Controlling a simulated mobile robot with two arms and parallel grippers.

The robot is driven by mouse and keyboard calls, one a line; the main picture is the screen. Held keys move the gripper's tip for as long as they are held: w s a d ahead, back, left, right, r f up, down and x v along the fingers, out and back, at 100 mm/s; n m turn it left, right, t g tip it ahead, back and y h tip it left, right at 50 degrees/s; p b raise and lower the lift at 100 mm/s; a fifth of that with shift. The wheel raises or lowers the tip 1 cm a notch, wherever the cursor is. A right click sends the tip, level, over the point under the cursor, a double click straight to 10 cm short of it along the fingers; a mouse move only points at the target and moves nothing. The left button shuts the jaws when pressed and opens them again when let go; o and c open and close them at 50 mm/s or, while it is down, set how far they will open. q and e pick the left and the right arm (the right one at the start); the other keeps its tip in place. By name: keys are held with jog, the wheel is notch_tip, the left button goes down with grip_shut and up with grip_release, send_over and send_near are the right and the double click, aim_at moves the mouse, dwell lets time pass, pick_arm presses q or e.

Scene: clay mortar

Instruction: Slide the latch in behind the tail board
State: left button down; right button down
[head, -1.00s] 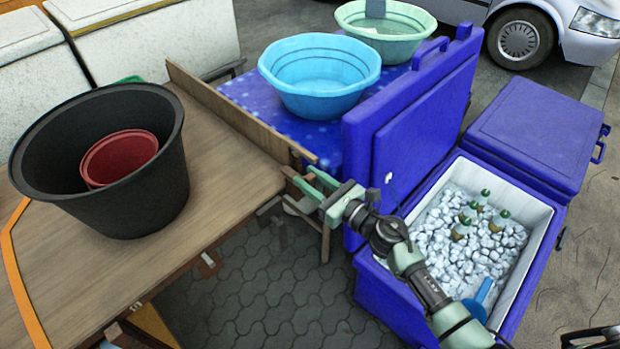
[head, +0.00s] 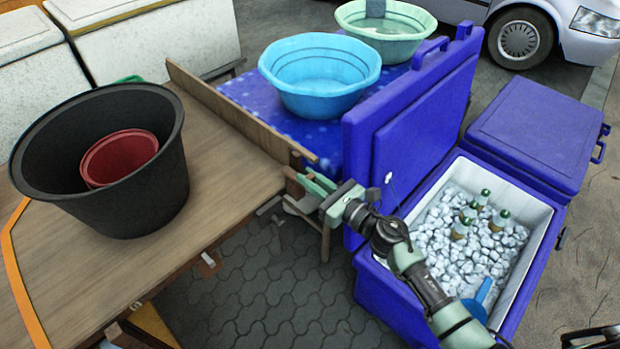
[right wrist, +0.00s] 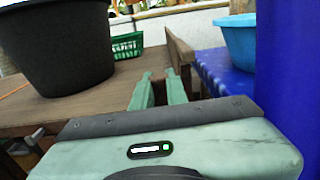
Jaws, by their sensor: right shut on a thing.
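The tail board (head: 235,110) is a long brown plank standing on edge along the right side of the wooden bed (head: 228,160). In the right wrist view the tail board (right wrist: 181,52) rises just beyond the fingers. My right gripper (head: 290,174) is at the board's near end, its green fingers drawn together. It also shows in the right wrist view (right wrist: 158,75). It is shut on a small wooden piece at the bed's edge, apparently the latch (head: 295,160), mostly hidden by the fingers. Whether the latch touches the board cannot be told. My left gripper is not in view.
A black tub (head: 105,195) with a red pot (head: 120,158) inside stands on the bed. Blue (head: 320,75) and green (head: 385,30) basins stand behind.

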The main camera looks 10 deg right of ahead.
dwell(0.6)
jog(key=b+x, duration=0.1)
jog(key=x, duration=0.3)
jog(key=shift+w, duration=0.1)
jog(key=c, duration=1.7)
grip_release()
jog(key=o, duration=0.3)
jog(key=b+v, duration=0.1)
jog(key=v, duration=0.6)
jog(key=shift+s+d, duration=0.15)
jog(key=shift+s, duration=0.2)
